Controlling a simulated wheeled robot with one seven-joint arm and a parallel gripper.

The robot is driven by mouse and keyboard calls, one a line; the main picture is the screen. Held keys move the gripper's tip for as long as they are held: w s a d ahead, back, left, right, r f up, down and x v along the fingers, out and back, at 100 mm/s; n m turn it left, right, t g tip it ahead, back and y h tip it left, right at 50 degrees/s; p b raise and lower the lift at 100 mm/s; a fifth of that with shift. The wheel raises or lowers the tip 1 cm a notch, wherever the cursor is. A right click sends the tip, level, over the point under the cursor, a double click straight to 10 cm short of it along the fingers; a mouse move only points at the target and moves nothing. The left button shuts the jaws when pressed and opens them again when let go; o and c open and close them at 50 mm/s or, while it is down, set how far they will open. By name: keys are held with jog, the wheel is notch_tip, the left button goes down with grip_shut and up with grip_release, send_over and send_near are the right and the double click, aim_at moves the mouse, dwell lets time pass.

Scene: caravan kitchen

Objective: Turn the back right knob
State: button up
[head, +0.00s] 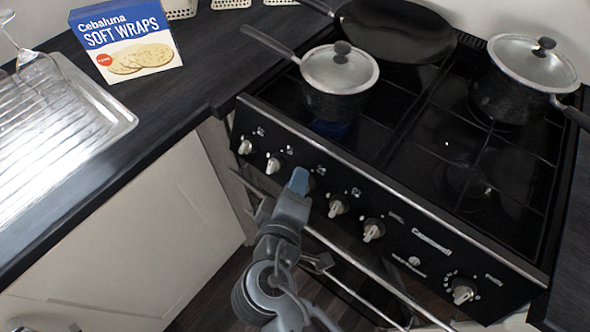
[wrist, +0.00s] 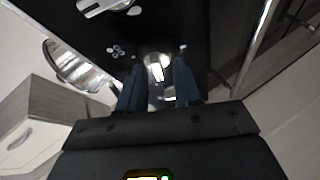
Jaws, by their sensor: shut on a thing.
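The black stove's front panel (head: 405,241) carries a row of silver knobs, each with small markings beside it. My gripper (head: 299,181) is at the third knob from the left and covers most of it in the head view. In the wrist view the knob (wrist: 158,66) sits between the two fingers of my gripper (wrist: 160,82), which are shut on it. Knobs to the left (head: 273,166) and right (head: 338,205) stand free. The markings are too small to tell which burner the held knob serves.
A lidded saucepan (head: 340,75) stands front left on the hob, with a blue patch below it. Another pot (head: 520,75) and a frying pan (head: 395,30) stand behind. An oven rail runs below the panel. A wraps box (head: 126,42) stands on the left counter.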

jog(key=shift+n+g+p, duration=0.3)
jog(key=shift+n+p, duration=0.6)
jog(key=shift+p, duration=0.35)
jog(key=shift+f, duration=0.1)
jog(key=o, duration=1)
jog(key=b+v, duration=0.1)
jog(key=v, duration=0.7)
jog(key=shift+w+d, duration=0.1)
